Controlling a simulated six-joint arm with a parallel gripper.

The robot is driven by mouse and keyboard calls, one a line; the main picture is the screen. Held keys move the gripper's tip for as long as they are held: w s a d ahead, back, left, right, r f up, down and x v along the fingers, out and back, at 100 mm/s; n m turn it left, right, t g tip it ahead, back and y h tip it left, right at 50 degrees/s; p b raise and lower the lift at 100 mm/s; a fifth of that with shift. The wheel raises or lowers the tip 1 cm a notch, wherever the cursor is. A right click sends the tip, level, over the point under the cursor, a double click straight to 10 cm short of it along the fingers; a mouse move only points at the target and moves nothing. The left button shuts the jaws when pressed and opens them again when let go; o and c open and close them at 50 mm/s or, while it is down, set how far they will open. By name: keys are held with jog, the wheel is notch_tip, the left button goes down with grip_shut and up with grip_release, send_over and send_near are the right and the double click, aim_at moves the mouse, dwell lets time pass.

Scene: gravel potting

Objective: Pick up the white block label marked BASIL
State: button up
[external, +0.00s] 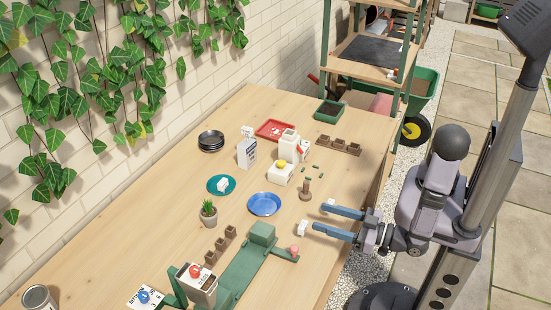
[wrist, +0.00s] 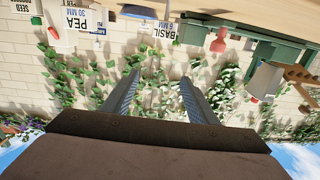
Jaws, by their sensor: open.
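The white block label marked BASIL (wrist: 155,30) shows near the top middle of the wrist view, ahead of my fingers and between their lines. In the external view, the small white block (external: 304,224) by the tip of my lower finger appears to be it, though its text is unreadable there. My gripper (external: 318,217) is open and empty, with its two fingers reaching over the table's right side. Its fingers also show in the wrist view (wrist: 159,78), spread apart. Whether a finger touches the block, I cannot tell.
A white block marked PEA (wrist: 75,20) is close by on the left in the wrist view. A pink knob (external: 294,249) and green fixture (external: 250,268) stand near the front. A blue dish (external: 264,204) and brown stamp (external: 306,190) lie beyond.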

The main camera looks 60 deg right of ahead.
aim_at(306, 227)
notch_tip(306, 227, down, 6)
jog(key=shift+w+p, duration=0.6)
jog(key=shift+w, duration=1.1)
jog(key=shift+w+f+p, duration=0.15)
jog(key=shift+w+p, duration=0.15)
jog(key=shift+w, duration=0.7)
jog(key=shift+w+f+p, duration=0.15)
jog(key=shift+w+p, duration=0.1)
jog(key=shift+w, duration=0.75)
jog(key=shift+c, duration=0.7)
jog(key=c, duration=1)
